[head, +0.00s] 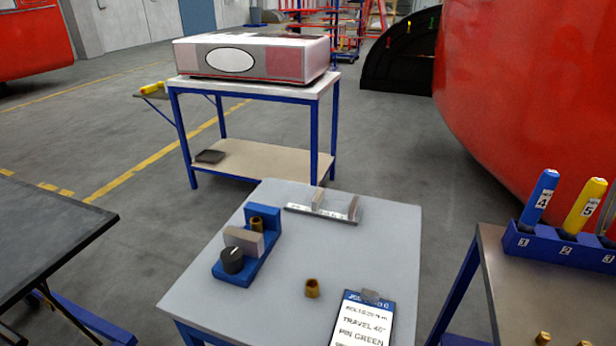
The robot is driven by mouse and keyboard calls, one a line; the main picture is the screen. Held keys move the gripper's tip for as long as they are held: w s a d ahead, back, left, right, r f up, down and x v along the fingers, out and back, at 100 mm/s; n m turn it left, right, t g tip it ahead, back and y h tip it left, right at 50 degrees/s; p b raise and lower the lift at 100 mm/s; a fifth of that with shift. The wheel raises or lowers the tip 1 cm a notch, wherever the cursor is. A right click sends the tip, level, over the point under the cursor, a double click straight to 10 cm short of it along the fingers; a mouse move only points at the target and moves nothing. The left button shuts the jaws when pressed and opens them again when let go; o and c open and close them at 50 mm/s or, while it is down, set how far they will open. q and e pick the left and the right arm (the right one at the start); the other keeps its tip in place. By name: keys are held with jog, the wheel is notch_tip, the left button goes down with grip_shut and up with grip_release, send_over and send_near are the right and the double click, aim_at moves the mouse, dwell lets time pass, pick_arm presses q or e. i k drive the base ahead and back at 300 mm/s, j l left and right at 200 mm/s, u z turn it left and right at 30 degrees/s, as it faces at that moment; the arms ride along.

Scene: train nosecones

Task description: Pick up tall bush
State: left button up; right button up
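A brass bush (312,288) stands upright on the grey-topped table (205,290), left of the clipboard. Another brass bush (257,225) sits at the far end of the blue fixture (265,255), its lower part partly hidden. Two more small brass pieces, one of them (543,338), show at the bottom edge on the right-hand table and are partly cut off. I cannot tell for certain which is the tall bush. Neither of my grippers is in view.
The blue fixture also holds a grey block and a black knob (232,260). A metal bracket (324,208) lies at the table's back. A clipboard (362,320) lies at the front right. A blue rack (560,248) with numbered tools stands on the right table.

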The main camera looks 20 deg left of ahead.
aim_at(256, 222)
jog(key=j+z, duration=0.15)
jog(key=j, duration=0.3)
jog(key=k+j+z, duration=0.2)
jog(key=j, duration=0.25)
jog(key=j+z, duration=0.15)
jog(key=j, duration=0.35)
jog(key=j+z, duration=0.2)
jog(key=j, duration=0.25)
jog(key=k, duration=0.05)
